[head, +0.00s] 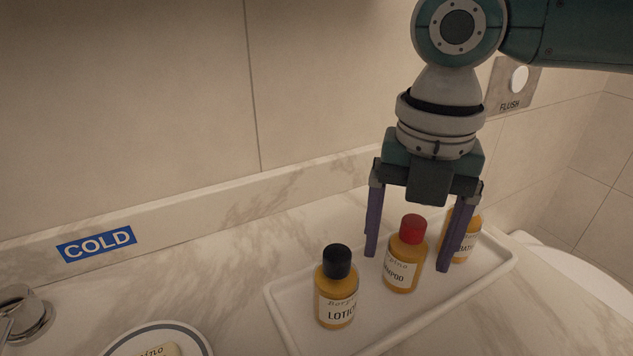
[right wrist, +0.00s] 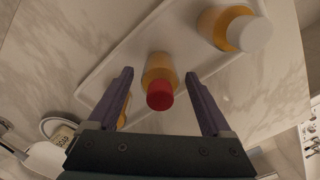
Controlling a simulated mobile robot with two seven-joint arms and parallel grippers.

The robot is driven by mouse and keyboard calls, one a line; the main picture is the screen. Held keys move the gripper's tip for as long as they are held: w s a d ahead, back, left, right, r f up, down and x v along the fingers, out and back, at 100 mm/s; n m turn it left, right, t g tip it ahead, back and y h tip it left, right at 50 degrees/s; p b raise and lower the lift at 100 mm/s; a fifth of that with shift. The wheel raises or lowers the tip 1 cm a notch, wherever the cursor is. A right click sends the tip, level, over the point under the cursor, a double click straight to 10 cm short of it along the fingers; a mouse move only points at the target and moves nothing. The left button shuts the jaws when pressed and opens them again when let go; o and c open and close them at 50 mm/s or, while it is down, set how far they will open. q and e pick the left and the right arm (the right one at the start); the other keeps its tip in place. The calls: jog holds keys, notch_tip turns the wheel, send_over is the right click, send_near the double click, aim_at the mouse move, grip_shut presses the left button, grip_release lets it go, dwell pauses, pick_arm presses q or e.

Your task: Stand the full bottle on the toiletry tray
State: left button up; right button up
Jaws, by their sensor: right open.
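A white toiletry tray (head: 292,318) lies on the marble counter and also shows in the right wrist view (right wrist: 97,88). Three amber bottles stand upright on it: a black-capped lotion bottle (head: 337,290), a red-capped shampoo bottle (head: 405,262) and a third bottle (head: 464,243), partly behind my gripper. The right wrist view shows the red-capped bottle (right wrist: 160,78) between the fingers and a white-capped bottle (right wrist: 228,28) at upper right. My right gripper (head: 408,262) points down, open, with its fingers on either side of the shampoo bottle. I cannot tell which bottle is full. My left gripper is out of view.
A round soap dish (head: 190,335) with soap sits at the lower left near a metal tap (head: 22,312). The wall rises behind the counter, with a COLD label (head: 97,243) low on it. A white toilet (head: 575,275) is at the right.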

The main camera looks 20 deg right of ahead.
notch_tip(320, 180, up, 11)
jog(key=shift+r+p, duration=0.1)
jog(key=shift+p, duration=0.8)
jog(key=shift+r, duration=0.45)
jog(key=s+a+f+m+t+y+p, duration=0.1)
jog(key=s+a+m+y+p, duration=0.1)
jog(key=s+a+m+p, duration=0.25)
jog(key=s+a+f+m+t+y+p, duration=0.1)
jog(key=s+a+m+p, duration=0.15)
jog(key=a+m, duration=0.4)
jog(key=s+d+r+m+t+h+p, duration=0.25)
jog(key=s+d+m+p, duration=0.55)
jog(key=m, duration=0.7)
notch_tip(320, 180, up, 38)
jog(key=s+p, duration=0.1)
jog(key=p, duration=3.5)
jog(key=shift+f+g, duration=0.25)
jog(key=shift+g, duration=0.2)
